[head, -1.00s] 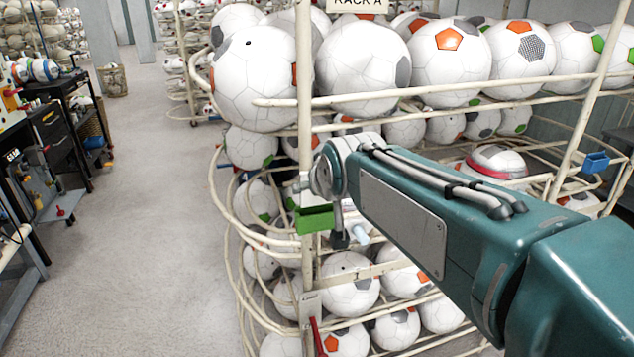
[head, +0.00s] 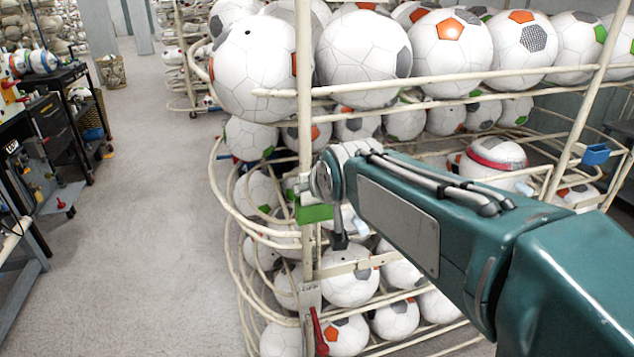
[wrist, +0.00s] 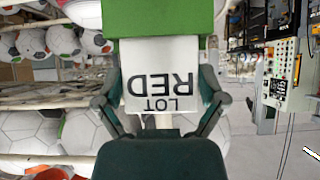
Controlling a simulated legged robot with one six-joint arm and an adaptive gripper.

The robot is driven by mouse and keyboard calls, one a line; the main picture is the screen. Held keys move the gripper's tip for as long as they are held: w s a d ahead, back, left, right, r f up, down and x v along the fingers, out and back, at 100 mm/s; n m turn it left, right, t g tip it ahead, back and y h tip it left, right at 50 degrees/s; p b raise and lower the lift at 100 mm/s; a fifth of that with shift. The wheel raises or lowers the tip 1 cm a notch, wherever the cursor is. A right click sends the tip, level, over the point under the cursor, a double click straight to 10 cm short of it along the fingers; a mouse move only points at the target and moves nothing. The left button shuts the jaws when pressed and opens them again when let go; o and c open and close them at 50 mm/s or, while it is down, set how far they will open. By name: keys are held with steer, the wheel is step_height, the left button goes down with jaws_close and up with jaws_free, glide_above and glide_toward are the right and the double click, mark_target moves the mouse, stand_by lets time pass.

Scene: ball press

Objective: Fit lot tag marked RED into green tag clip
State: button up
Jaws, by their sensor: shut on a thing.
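The white lot tag (wrist: 162,72) reads LOT RED, upside down in the wrist view. My gripper (wrist: 162,103) is shut on the tag, with a dark finger at each side of it. The green tag clip (wrist: 160,20) lies straight beyond the tag, and the tag's far edge meets the clip's near edge. I cannot tell whether the edge is inside the clip or just against it. In the head view the green clip (head: 314,213) sits on the rack's front post, left of my arm. My arm hides the tag there.
The cream wire rack (head: 306,110) holds many soccer balls around the clip. A red handle (head: 319,333) hangs low on the same post. A blue clip (head: 596,154) is on the right post. The floor (head: 140,220) at left is clear, beside a dark workbench (head: 55,120).

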steer(key=shift+f, duration=1)
steer(key=o, duration=0.6)
steer(key=shift+o, duration=0.2)
steer(key=v, duration=1.2)
steer(key=s+d+f+m+g+h, duration=0.1)
steer(key=s+d+f+g, duration=0.1)
steer(key=s+d+f, duration=0.4)
steer(key=s+d+f+m+g+h, duration=0.1)
steer(key=s+d+f+m+g, duration=0.1)
steer(key=s+d+f, duration=0.3)
steer(key=s+f, duration=0.4)
steer(key=s, duration=0.1)
steer(key=shift+d+f+g+h, duration=0.15)
steer(key=shift+d+g+h, duration=0.15)
steer(key=shift+d+h, duration=0.1)
